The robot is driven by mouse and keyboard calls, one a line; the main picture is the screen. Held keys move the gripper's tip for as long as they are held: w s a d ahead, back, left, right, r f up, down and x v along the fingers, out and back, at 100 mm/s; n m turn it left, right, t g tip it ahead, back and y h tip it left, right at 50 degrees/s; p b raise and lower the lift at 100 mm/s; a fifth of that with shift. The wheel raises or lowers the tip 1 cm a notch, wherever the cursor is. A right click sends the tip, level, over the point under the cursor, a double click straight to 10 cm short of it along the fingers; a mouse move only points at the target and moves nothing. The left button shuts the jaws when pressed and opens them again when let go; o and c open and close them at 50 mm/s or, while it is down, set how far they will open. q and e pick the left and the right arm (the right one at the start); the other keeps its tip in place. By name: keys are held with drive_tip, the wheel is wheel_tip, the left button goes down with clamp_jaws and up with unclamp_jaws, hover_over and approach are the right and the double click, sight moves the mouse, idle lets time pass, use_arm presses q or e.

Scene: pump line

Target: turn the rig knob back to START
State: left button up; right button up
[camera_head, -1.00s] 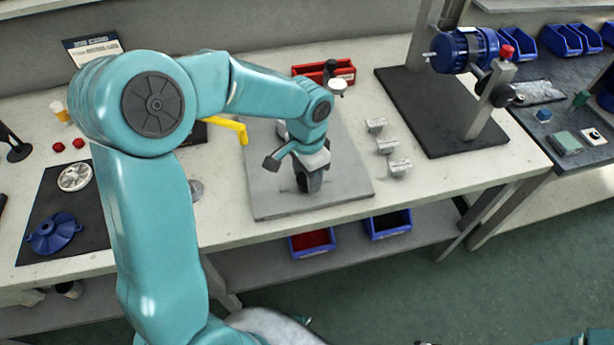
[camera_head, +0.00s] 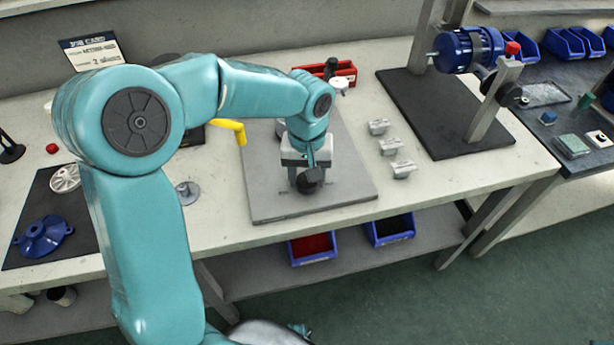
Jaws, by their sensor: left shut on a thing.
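My left gripper (camera_head: 308,172) reaches down over the rig's grey base plate (camera_head: 340,199) in the middle of the bench. It is shut on the rig knob, a dark rounded piece (camera_head: 308,186) low at its fingertips. The gripper and wrist cover most of the knob, so its pointer and any START mark cannot be read. My right gripper is not in view.
A yellow handle (camera_head: 229,126) sticks out left of the plate. Several small grey blocks (camera_head: 390,146) stand to its right and a red bin (camera_head: 345,70) behind. A blue motor (camera_head: 467,49) stands on a stand at the back right. Blue flange (camera_head: 43,234) lies on the left mat.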

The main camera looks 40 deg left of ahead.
sight(306, 180)
use_arm(q)
drive_tip(key=n, duration=0.2)
drive_tip(key=n+b, duration=0.1)
drive_tip(key=n, duration=0.2)
drive_tip(key=shift+w+a+r+n, duration=0.1)
drive_tip(key=shift+w+r+n, duration=0.1)
drive_tip(key=shift+n, duration=0.1)
drive_tip(key=shift+n, duration=0.3)
drive_tip(key=o, duration=0.9)
drive_tip(key=shift+s, duration=0.1)
drive_tip(key=shift+o, duration=0.7)
drive_tip(key=shift+f, duration=0.1)
wheel_tip(306, 180, up, 16)
drive_tip(key=p, duration=0.2)
drive_tip(key=shift+r+p, duration=0.2)
drive_tip(key=shift+p, duration=0.2)
drive_tip(key=shift+s, duration=0.2)
